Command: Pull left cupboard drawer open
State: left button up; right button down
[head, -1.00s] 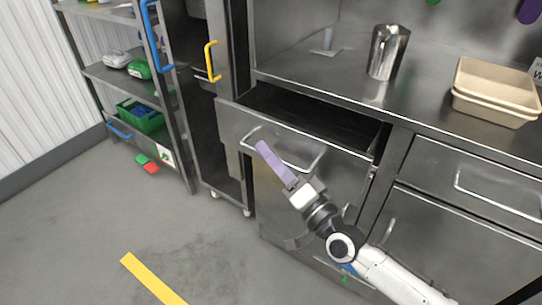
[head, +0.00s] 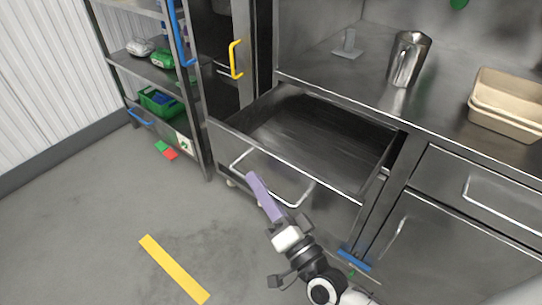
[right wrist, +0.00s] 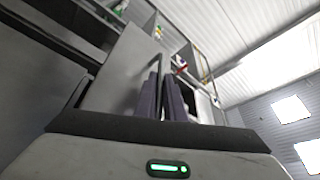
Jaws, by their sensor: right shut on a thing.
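The left cupboard drawer (head: 335,205) is pulled out from under the steel counter, and its dark interior looks empty. Its bar handle (head: 296,204) runs across the front panel. My right gripper (head: 251,178), with purple fingers, is shut on the handle near its left part. In the right wrist view, my right gripper's fingers (right wrist: 160,98) stand close together beside a grey panel that looks like the drawer front; the grip itself is hard to make out there. My left gripper is not in view.
A metal jug (head: 408,60) and beige trays (head: 505,105) stand on the counter (head: 350,82). A closed drawer (head: 450,175) is to the right. A shelf rack with a green crate (head: 158,101) stands at left. The floor (head: 110,215) in front is clear, with a yellow stripe (head: 175,270).

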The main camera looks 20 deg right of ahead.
jog(key=shift+s+a, duration=0.4)
jog(key=shift+a, duration=0.2)
jog(key=shift+s+a, duration=0.35)
jog(key=shift+a, duration=0.2)
jog(key=c, duration=1.8)
grip_release()
jog(key=shift+c, duration=0.2)
